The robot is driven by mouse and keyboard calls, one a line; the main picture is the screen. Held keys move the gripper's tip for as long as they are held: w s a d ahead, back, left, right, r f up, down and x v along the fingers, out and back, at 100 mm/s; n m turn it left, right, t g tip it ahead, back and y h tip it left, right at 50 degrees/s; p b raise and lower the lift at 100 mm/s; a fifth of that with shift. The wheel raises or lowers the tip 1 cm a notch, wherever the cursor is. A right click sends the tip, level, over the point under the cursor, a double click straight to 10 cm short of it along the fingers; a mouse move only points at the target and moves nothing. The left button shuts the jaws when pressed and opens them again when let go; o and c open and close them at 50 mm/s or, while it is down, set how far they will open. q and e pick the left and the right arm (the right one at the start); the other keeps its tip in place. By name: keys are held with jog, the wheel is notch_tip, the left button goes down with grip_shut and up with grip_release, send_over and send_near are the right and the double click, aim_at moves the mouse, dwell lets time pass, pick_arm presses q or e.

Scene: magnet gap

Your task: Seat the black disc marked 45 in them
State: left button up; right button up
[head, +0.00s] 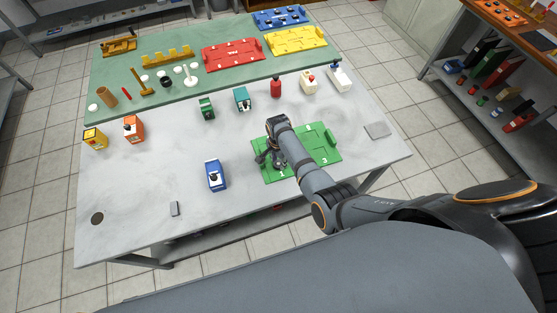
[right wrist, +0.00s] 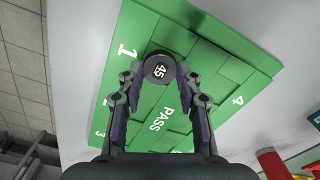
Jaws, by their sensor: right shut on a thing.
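The black disc marked 45 (right wrist: 160,69) is between the fingertips of my right gripper (right wrist: 160,82), with its white number facing the wrist camera. My right gripper, which also shows in the head view (head: 264,158), is shut on the disc. Below it is a green board (right wrist: 215,75) with raised blocks, the word PASS and white numbers near its corners. In the head view the green board (head: 326,148) lies on the table, partly covered by my right arm, and the disc is hard to make out. Whether the disc touches the board cannot be told. My left gripper is not in view.
The grey table (head: 140,200) holds a blue device (head: 215,175) left of the board. Green (head: 206,108) and teal (head: 242,99) devices and a red bottle (head: 276,88) stand behind. Red (head: 233,54) and yellow (head: 297,41) boards lie on the green mat. The front left is mostly clear.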

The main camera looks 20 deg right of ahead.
jog(key=o, duration=1.2)
jog(key=shift+c, duration=0.2)
jog(key=c, duration=0.5)
jog(key=shift+c, duration=0.2)
notch_tip(320, 180, up, 5)
jog(key=p, duration=0.5)
jog(key=shift+f, duration=0.3)
